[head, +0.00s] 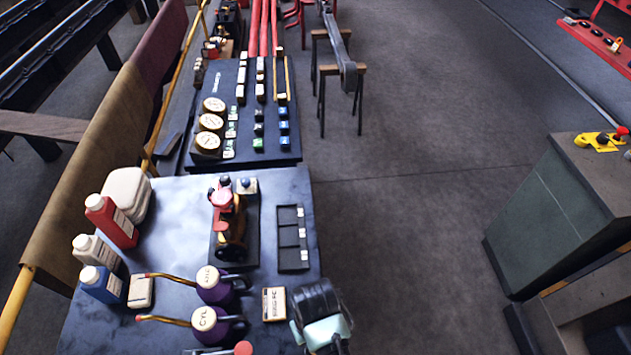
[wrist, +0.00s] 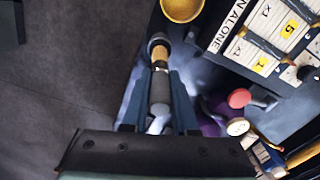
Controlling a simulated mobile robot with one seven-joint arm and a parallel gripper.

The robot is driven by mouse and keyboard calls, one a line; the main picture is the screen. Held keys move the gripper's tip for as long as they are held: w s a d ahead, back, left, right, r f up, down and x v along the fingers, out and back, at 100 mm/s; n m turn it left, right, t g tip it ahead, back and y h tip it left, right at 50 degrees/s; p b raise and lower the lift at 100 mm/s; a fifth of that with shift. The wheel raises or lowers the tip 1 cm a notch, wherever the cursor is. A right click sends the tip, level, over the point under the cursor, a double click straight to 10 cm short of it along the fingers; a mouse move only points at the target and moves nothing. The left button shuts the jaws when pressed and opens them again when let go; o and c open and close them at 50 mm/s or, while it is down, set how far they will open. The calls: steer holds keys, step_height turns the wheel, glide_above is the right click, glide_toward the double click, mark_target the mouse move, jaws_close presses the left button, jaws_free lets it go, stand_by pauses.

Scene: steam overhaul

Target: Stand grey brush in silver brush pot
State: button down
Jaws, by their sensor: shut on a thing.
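My gripper (wrist: 156,88) shows at the lower middle of the wrist view, with its two dark fingers closed on the grey brush. The grey brush (wrist: 160,88) lies lengthwise between the fingers, with a grey handle, a brass-coloured band and a dark round end pointing away from my wrist. A pale, shiny piece shows between the fingers below the handle; I cannot tell what it is. In the head view my wrist is at the bench's front right corner, and the fingers and brush are hidden. I cannot make out the silver brush pot in either view.
The bench (head: 165,220) holds two purple oil cans (head: 212,285), a small engine model (head: 229,222), a black compartment tray (head: 292,240) and several bottles. A yellow bowl (wrist: 183,8) and labelled rack (wrist: 265,45) stand beyond the brush. Open floor lies right of the bench.

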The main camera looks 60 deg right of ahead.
steer(key=shift+f+b, duration=1.35)
steer(key=shift+f, duration=1.25)
steer(key=c, duration=0.6)
jaws_free()
steer(key=shift+r, duration=0.15)
step_height(320, 180, up, 13)
steer(key=shift+f, duration=0.15)
